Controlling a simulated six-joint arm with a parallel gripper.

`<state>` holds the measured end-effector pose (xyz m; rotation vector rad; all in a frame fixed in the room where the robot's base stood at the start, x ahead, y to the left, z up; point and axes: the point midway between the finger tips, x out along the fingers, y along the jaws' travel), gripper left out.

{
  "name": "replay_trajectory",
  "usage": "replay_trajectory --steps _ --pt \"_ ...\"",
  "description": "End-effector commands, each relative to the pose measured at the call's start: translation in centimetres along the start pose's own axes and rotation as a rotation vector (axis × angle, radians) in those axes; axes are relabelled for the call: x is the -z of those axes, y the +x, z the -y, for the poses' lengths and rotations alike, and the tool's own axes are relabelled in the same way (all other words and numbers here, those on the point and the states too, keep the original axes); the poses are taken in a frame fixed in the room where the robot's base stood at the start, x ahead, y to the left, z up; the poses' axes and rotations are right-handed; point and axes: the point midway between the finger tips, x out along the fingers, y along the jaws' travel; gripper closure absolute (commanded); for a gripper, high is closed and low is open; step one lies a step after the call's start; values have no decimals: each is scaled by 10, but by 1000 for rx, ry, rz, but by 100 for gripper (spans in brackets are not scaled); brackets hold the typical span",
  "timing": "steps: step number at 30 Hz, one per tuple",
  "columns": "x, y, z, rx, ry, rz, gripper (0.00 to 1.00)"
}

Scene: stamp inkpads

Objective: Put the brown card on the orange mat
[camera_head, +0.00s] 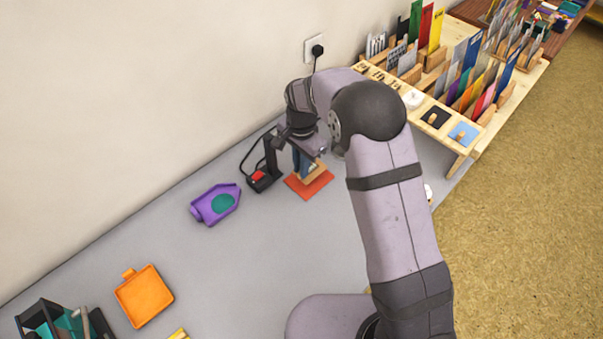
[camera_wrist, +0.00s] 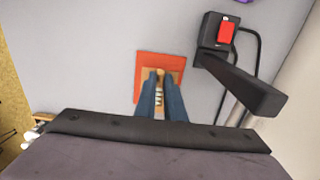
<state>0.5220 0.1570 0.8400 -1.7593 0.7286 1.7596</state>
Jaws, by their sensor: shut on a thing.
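The orange mat (camera_head: 309,190) is a flat reddish-orange square on the grey table, below my gripper. It also shows in the wrist view (camera_wrist: 142,84). The brown card (camera_head: 318,173) is a smaller tan piece over the mat, within its outline in the wrist view (camera_wrist: 177,63). I cannot tell whether it touches the mat or hangs just above it. My gripper (camera_wrist: 160,73), with blue fingers pointing down, is shut on the card's small raised grip. The fingers hide part of the card, and in the head view my arm hides part of the gripper.
A black stand with a red switch (camera_head: 258,176) is close left of the mat; its arm reaches near my gripper. A purple tray (camera_head: 199,213) and an orange tray (camera_head: 128,298) lie farther left. A wooden rack (camera_head: 455,133) stands right. Table between mat and orange tray is mostly clear.

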Motion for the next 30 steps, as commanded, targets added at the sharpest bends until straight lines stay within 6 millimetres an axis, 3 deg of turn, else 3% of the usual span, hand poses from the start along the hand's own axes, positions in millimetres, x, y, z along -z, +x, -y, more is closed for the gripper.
replay_trajectory --steps 12,25,27,30 --pt "0 35 -1 -3 0 1 100" --pt "0 42 0 -1 0 0 100" --pt "0 40 0 0 0 0 76" --pt "0 40 0 0 0 0 72"
